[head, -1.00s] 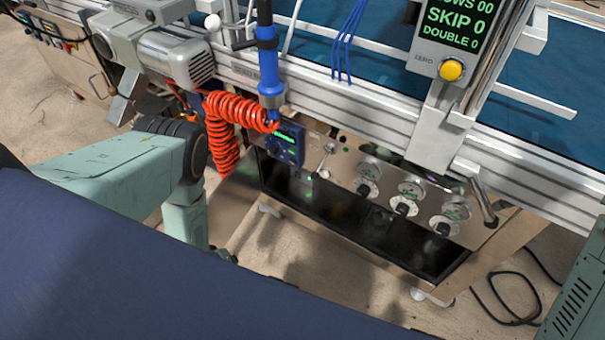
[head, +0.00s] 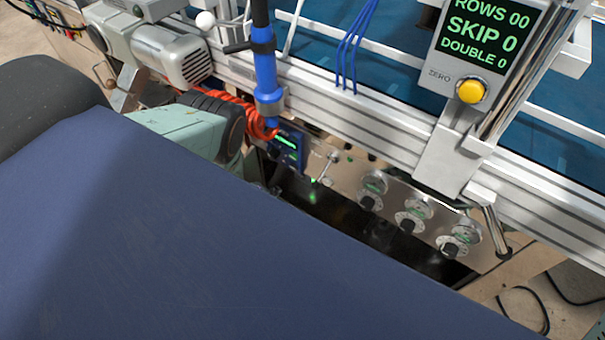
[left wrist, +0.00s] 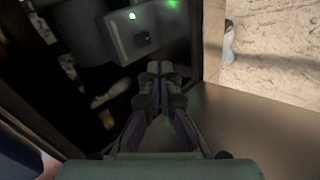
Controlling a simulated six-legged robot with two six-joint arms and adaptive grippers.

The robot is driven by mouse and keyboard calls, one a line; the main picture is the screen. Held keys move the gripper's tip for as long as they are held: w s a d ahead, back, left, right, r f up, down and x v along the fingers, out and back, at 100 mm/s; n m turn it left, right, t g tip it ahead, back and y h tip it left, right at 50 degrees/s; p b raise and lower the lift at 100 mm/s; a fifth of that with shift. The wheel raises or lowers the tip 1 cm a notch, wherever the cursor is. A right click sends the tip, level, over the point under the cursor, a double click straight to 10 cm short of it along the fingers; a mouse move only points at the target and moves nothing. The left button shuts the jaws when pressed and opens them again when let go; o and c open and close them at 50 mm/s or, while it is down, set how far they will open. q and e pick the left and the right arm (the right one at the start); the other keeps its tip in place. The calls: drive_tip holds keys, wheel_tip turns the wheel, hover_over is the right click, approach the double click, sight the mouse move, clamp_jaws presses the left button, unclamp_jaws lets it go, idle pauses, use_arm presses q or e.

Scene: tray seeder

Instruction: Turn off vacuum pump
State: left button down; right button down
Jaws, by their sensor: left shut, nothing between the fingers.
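In the left wrist view a grey box (left wrist: 143,32) with a small dark switch and a lit green lamp sits in a dark compartment. It looks like the vacuum pump's switch box; I cannot tell the switch's position. A dark rounded body beside it may be the pump. My left gripper (left wrist: 156,70) is shut and empty, its tips below the box in the picture; I cannot tell if they touch it. In the head view my arm and body largely hide this gripper. A green glow shows in the dark opening under the panel. My right gripper is not in view.
A red coiled hose (head: 262,126) hangs close to my left arm. The white machine rail (head: 390,125) runs above, with a counter and yellow button (head: 471,91).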

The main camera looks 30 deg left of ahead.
sight(302, 178)
use_arm(q)
drive_tip(key=shift+s+r+n, duration=0.15)
drive_tip(key=shift+n, duration=0.85)
drive_tip(key=b+x, duration=0.6)
drive_tip(key=x, duration=0.4)
drive_tip(key=shift+d+b, duration=0.1)
drive_tip(key=shift+b, duration=0.2)
drive_tip(key=w+b, duration=0.1)
drive_tip(key=w, duration=0.2)
drive_tip(key=shift+w+d+r, duration=0.1)
drive_tip(key=shift+w+r, duration=0.15)
drive_tip(key=shift+w, duration=0.35)
